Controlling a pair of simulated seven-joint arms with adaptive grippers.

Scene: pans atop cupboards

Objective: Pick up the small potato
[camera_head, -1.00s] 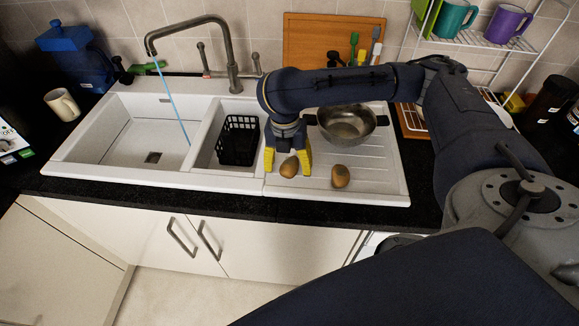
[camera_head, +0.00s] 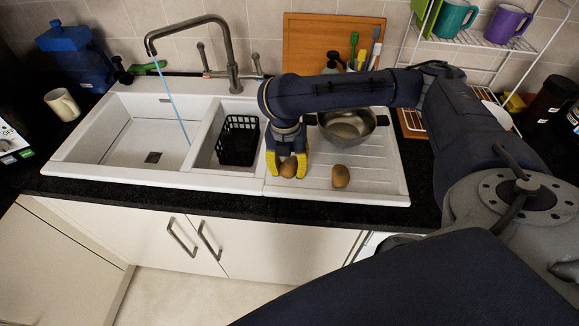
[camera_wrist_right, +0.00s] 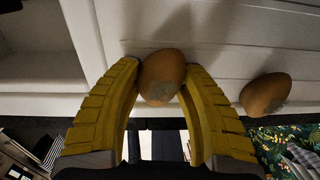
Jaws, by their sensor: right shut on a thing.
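Two brown potatoes are on the white draining board (camera_head: 375,180). One potato (camera_head: 289,166) is between the yellow fingers of my right gripper (camera_head: 287,168). In the right wrist view this potato (camera_wrist_right: 161,77) touches both fingertips, and the gripper is shut on it. It appears still at the level of the board; I cannot tell if it is lifted. The other potato (camera_head: 340,176) lies free to the right, and it also shows in the right wrist view (camera_wrist_right: 266,95). The two look close in size. My left gripper is not in view.
A metal pan (camera_head: 347,126) stands on the draining board just behind the potatoes. A black basket (camera_head: 238,140) sits in the small basin to the left, beside the large sink basin (camera_head: 150,135). The tap (camera_head: 233,60) rises behind. The front of the draining board is clear.

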